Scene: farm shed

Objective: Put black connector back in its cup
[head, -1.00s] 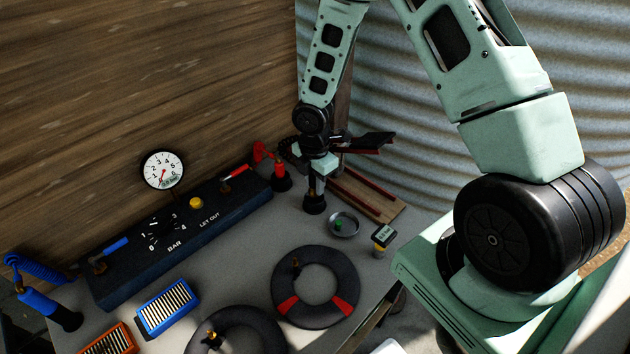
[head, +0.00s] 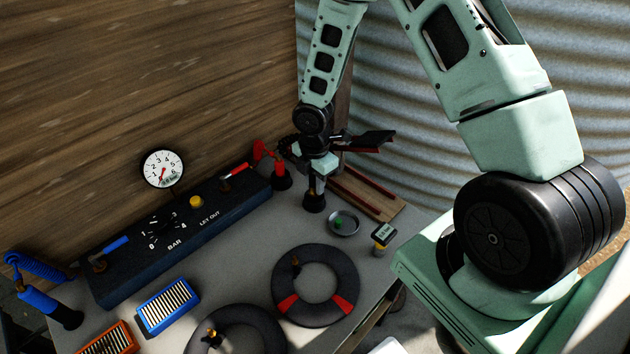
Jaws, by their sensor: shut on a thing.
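My gripper (head: 316,183) points down at the back of the bench, right of the red connector. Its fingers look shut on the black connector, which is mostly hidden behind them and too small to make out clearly. A small black cup (head: 314,204) stands on the bench directly below the fingers. The gripper is upright over the cup. I cannot tell whether the connector is inside the cup or just above it.
The red connector (head: 280,178) stands close to the left. A black ring with red marks (head: 344,308) lies in front. The pressure panel (head: 190,225) runs along the wall.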

